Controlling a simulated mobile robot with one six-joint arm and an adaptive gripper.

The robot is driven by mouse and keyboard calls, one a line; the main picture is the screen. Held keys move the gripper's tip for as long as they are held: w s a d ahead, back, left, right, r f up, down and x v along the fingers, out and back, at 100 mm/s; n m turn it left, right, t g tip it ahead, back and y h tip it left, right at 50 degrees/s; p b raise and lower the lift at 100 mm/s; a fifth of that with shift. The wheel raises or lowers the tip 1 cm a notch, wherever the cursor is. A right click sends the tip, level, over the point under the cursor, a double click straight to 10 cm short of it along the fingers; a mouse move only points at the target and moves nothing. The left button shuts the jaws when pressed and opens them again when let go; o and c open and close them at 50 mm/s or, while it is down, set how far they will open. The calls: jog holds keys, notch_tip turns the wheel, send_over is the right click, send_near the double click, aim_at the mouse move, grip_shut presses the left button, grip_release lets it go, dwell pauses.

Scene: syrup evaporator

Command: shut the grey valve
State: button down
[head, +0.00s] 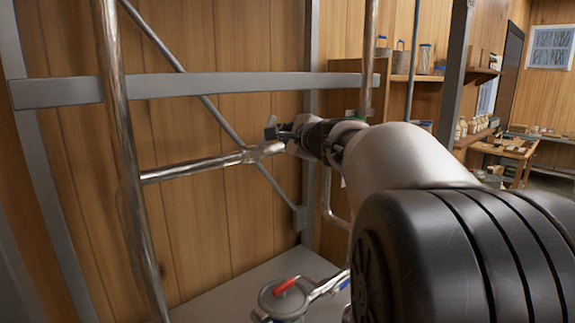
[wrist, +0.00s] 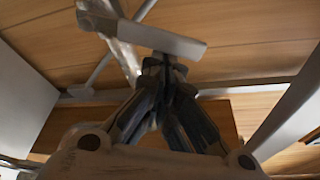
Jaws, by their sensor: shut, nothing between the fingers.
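The grey valve sits on a horizontal steel pipe, with its body (head: 262,151) at the pipe's right end in the head view. Its flat grey lever (head: 270,128) shows beside my fingertips. In the wrist view the lever (wrist: 160,38) extends to the right, at an angle across the pipe. My gripper (wrist: 163,64) is shut and empty, its fingertips close against the lever's near side; I cannot tell whether they touch. In the head view my gripper (head: 283,131) is partly hidden by my arm.
The steel pipe (head: 190,168) joins an upright pipe (head: 122,150) at left. A grey rail (head: 200,86) crosses above the valve, with a diagonal brace behind. Shelves with jars (head: 425,60) stand to the right.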

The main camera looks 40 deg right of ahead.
aim_at(271, 126)
jog(key=shift+s+a+r+n+t+h+b, duration=0.1)
jog(key=shift+a+r+n+t+h+b, duration=0.05)
jog(key=shift+a+r+n+b, duration=0.5)
jog(key=shift+a+r+n+t+h+b, duration=0.15)
jog(key=shift+a+r+n+b, duration=0.25)
jog(key=shift+a+b, duration=0.45)
jog(key=shift+d, duration=0.1)
